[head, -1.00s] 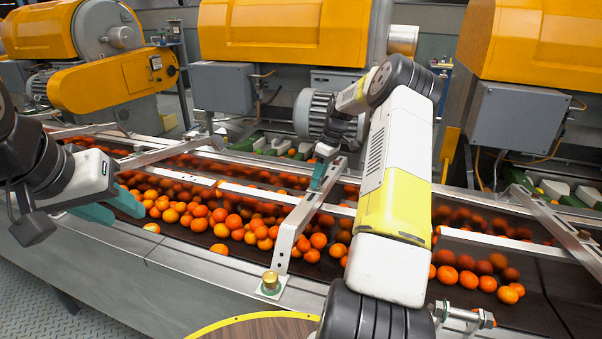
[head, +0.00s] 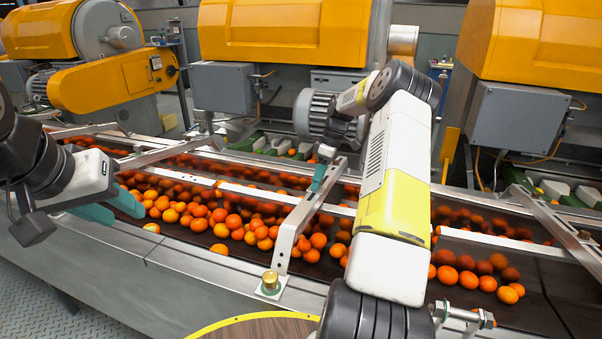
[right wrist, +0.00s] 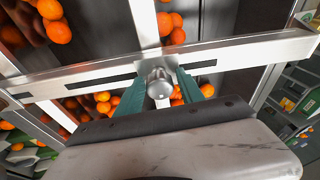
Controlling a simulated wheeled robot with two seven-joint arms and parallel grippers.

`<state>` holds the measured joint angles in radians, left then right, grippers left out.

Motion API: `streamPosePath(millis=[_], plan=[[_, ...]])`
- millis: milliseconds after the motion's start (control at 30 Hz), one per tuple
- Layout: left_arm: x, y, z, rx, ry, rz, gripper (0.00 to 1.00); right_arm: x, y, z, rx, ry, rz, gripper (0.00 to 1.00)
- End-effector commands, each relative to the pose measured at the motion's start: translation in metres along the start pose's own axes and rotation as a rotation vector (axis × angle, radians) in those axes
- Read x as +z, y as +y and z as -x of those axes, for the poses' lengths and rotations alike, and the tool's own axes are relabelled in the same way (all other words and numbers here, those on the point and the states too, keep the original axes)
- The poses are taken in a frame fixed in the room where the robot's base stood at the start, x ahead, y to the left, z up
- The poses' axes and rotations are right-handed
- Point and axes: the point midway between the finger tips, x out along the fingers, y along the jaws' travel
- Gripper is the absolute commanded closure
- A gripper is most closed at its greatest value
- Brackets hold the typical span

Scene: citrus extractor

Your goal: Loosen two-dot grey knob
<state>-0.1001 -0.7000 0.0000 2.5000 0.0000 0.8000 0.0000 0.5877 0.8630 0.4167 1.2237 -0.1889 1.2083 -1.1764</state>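A grey metal knob (right wrist: 158,83) stands on the slotted crossbar (right wrist: 90,78) in the right wrist view. No dots on it can be made out. My right gripper (right wrist: 161,76) is open, with its teal fingers on either side of the knob and a visible gap at each side. In the head view my right gripper (head: 319,176) is at the far part of the crossbar (head: 297,222), and the knob there is hidden or too small to tell. My left gripper (head: 122,208) is open and empty over the conveyor's near edge at the left.
Many oranges (head: 235,222) lie on the dark conveyor under the crossbar. A brass knob (head: 270,279) stands on the near ledge at the crossbar's foot. A round wooden table top (head: 262,329) with a yellow rim is at the front. Motors and grey boxes (head: 224,88) stand behind.

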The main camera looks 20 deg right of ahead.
Motion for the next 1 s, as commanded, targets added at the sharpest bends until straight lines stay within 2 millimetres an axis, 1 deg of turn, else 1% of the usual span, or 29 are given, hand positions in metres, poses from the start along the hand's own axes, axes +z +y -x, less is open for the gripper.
streamPosePath(millis=[367,467,700,800,900,1000], plan=[[0.000,0.000,0.000,0.000,0.000,0.000,0.64,-0.001,0.001,0.004,0.005,0.003,0.000,0.45],[0.000,0.000,0.000,0.000,0.000,0.000,0.64,-0.001,0.001,0.013,0.007,0.003,-0.001,0.45],[0.000,0.000,0.000,0.000,0.000,0.000,0.64,-0.001,0.001,0.054,0.007,0.003,-0.001,0.45],[0.000,0.000,0.000,0.000,0.000,0.000,0.64,-0.001,0.001,0.067,0.005,0.002,0.000,0.45],[0.000,0.000,0.000,0.000,0.000,0.000,0.64,-0.001,0.001,0.076,0.004,0.002,0.000,0.45],[0.000,0.000,0.000,0.000,0.000,0.000,0.64,-0.001,0.001,0.079,0.003,0.002,0.000,0.45]])
